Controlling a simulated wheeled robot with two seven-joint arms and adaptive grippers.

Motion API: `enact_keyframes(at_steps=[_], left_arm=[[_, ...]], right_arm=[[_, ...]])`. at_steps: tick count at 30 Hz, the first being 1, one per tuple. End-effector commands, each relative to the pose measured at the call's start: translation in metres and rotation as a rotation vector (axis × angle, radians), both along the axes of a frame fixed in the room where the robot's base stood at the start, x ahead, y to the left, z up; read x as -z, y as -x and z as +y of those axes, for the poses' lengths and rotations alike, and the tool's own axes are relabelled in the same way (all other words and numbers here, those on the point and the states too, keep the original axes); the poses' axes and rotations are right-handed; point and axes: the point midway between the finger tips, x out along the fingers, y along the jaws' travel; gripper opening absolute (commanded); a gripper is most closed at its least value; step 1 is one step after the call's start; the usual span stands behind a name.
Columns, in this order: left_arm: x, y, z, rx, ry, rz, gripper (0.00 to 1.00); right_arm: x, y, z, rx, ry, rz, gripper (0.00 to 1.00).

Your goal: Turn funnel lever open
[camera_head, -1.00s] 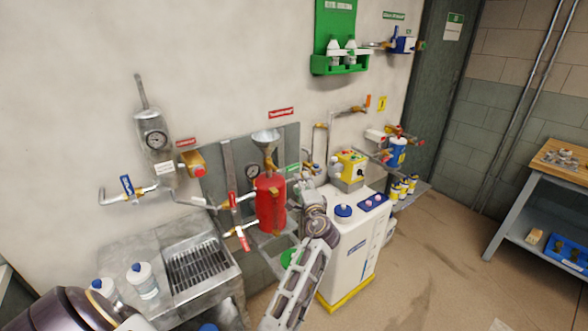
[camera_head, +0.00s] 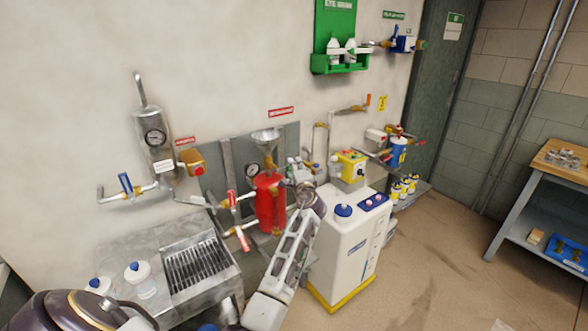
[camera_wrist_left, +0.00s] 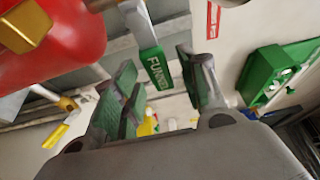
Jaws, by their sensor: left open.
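The green funnel lever (camera_wrist_left: 155,68), marked with white letters, hangs on a pale metal stem in the left wrist view. It lies between the two green-padded fingers of my left gripper (camera_wrist_left: 160,78), which is open, with gaps visible beside the lever. In the head view, my left gripper (camera_head: 295,165) is just right of the red tank (camera_head: 269,203), and it mostly hides the lever there. The metal funnel (camera_head: 265,136) stands above the tank. The tank also fills the upper left of the left wrist view (camera_wrist_left: 55,45). My right gripper is not seen.
Red-handled valve pipes (camera_head: 233,205) are left of the tank. A white cabinet (camera_head: 345,245) stands close on the right, with a yellow control box (camera_head: 351,165) behind it. A metal sink (camera_head: 190,265) with bottles is at lower left.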

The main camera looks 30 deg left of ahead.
Motion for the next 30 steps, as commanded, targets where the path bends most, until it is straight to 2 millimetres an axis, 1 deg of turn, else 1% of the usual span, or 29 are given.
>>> enact_keyframes(at_steps=[3, 8, 16, 20, 27, 29, 30], left_arm=[[0.001, -0.007, 0.007, 0.0, 0.001, -0.001, 0.42], [0.0, -0.013, 0.013, 0.0, 0.001, -0.001, 0.42], [0.0, -0.014, 0.015, 0.0, 0.001, 0.001, 0.42], [0.0, -0.014, 0.014, 0.0, 0.001, 0.001, 0.41], [0.0, -0.014, 0.014, 0.0, 0.001, 0.001, 0.1], [0.0, -0.014, 0.014, 0.0, 0.001, 0.001, 0.02], [0.0, -0.014, 0.014, 0.0, 0.001, 0.001, 0.0]], right_arm=[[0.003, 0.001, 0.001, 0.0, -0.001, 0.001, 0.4], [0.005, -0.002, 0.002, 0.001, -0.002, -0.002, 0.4], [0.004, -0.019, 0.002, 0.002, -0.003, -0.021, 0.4], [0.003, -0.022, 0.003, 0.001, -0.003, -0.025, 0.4], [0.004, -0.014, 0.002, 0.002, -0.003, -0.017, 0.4], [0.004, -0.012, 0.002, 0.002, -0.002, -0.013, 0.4], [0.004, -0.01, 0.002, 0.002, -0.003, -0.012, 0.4]])
